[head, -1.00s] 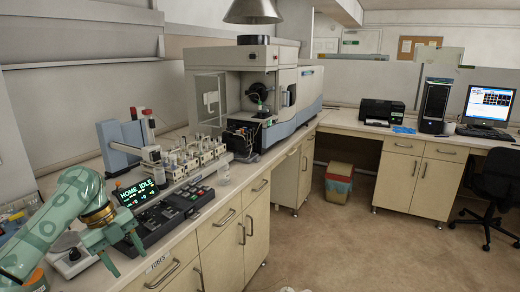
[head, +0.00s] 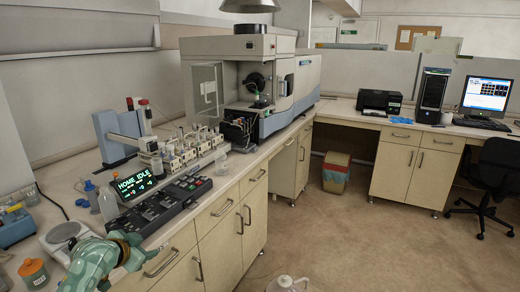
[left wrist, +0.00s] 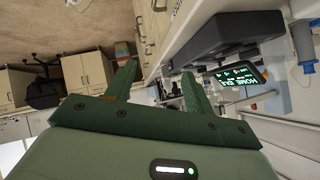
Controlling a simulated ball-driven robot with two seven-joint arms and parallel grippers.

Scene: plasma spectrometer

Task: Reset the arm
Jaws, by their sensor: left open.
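The autosampler arm (head: 128,137), a blue-grey column with a grey horizontal arm, stands on the left bench behind several racks of vials (head: 190,148). The black control panel (head: 165,205) with rows of keys lies in front of it. Its display (head: 134,183) reads "HOME IDLE" in green; it also shows in the left wrist view (left wrist: 238,76). My left gripper (head: 112,260) is at the bench's front edge, nearer to me than the panel. In the left wrist view its two green fingers (left wrist: 160,85) are apart with nothing between them. My right gripper is not in view.
The large spectrometer (head: 255,85) stands farther along the bench. A white jug (head: 287,284) is low at the front. The floor (head: 360,240) is mostly clear.

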